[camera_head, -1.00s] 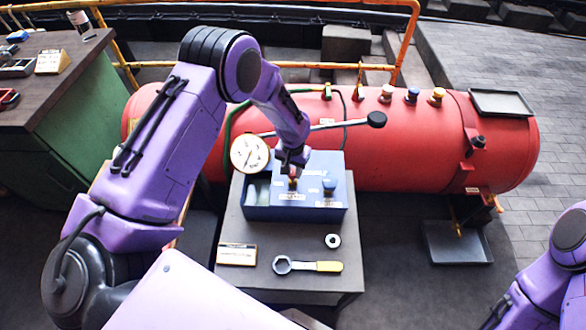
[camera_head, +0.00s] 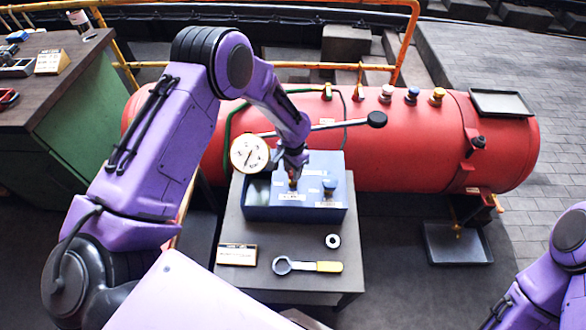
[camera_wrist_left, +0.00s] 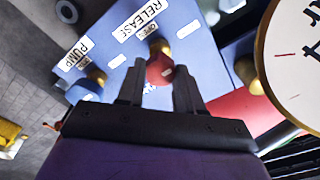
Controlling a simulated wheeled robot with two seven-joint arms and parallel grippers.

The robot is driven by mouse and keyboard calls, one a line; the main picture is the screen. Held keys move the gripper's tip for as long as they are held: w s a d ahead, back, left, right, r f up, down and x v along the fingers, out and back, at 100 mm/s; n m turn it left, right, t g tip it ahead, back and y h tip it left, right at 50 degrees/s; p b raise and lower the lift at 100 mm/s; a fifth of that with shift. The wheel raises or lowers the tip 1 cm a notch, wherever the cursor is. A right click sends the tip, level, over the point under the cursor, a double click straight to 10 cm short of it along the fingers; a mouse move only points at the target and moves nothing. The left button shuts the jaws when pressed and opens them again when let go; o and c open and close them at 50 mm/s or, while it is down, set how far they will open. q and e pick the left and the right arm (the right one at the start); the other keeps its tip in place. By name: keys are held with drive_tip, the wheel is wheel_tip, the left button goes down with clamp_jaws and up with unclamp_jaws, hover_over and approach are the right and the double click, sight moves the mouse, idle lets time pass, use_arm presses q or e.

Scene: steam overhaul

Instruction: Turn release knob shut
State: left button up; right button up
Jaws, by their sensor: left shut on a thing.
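The blue test box (camera_head: 258,211) stands on the small table. It also shows in the left wrist view (camera_wrist_left: 183,17). The red release knob (camera_wrist_left: 160,69) sits on a brass stem beside the RELEASE and OPEN labels. My left gripper (camera_wrist_left: 158,88) has one finger on each side of this knob and is shut on it. In the head view the left gripper (camera_head: 293,172) reaches down onto the box top and largely hides the knob. The blue pump knob (camera_wrist_left: 84,89) is apart from the fingers, beside the PUMP label. My right gripper is out of view.
A white dial gauge (camera_head: 249,154) stands close by the left gripper. A black-ended lever (camera_head: 376,119) crosses behind the box. The red tank (camera_head: 420,150) lies behind. A yellow-handled wrench (camera_head: 328,266) and a ring (camera_head: 332,241) lie on the table front.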

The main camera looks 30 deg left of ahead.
use_arm(q)
drive_tip(key=o, duration=1)
drive_tip(key=shift+o, duration=0.2)
wheel_tip(320, 180, up, 11)
drive_tip(key=b, duration=0.1)
drive_tip(key=shift+f+b, duration=0.2)
drive_tip(key=shift+b, duration=0.1)
